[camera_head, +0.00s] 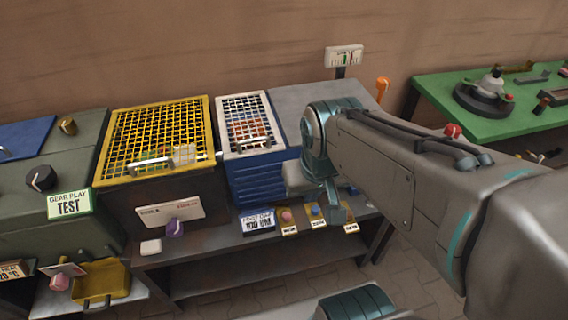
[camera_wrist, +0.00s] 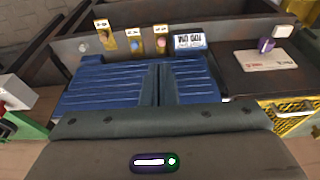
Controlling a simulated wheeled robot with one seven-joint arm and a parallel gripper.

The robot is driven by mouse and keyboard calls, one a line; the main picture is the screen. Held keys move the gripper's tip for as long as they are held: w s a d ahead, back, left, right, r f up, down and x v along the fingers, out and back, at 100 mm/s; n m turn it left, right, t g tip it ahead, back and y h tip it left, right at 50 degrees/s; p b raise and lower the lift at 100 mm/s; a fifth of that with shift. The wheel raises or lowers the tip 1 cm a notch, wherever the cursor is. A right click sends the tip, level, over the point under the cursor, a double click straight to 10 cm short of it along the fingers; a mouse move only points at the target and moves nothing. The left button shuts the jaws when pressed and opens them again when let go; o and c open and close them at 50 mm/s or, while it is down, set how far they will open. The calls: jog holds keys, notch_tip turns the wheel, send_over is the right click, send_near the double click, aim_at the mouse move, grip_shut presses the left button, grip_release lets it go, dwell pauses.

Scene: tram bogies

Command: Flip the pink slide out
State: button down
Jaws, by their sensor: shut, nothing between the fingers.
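A small pink knob (camera_head: 287,215) sits on a yellow plate at the front edge of the grey bench, just right of a white and blue label. It also shows in the wrist view, left of that label (camera_wrist: 190,41). Which part of it slides is too small to tell. A similar plate with a blue knob (camera_head: 316,210) is to its right. My gripper (camera_head: 336,213) is shut and empty, near the right-hand plates and to the right of the pink knob. Its fingertips are hard to make out.
A blue ribbed box (camera_head: 256,180) with a white mesh lid stands behind the plates. A yellow mesh cage (camera_head: 158,140) is to its left. A green table (camera_head: 500,130) stands at right.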

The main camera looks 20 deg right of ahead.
dwell(0.3)
jog(key=t+b, duration=0.1)
jog(key=b, duration=1.8)
send_near(283, 211)
jog(key=v, duration=0.5)
jog(key=b+x, duration=0.2)
jog(key=x, duration=0.8)
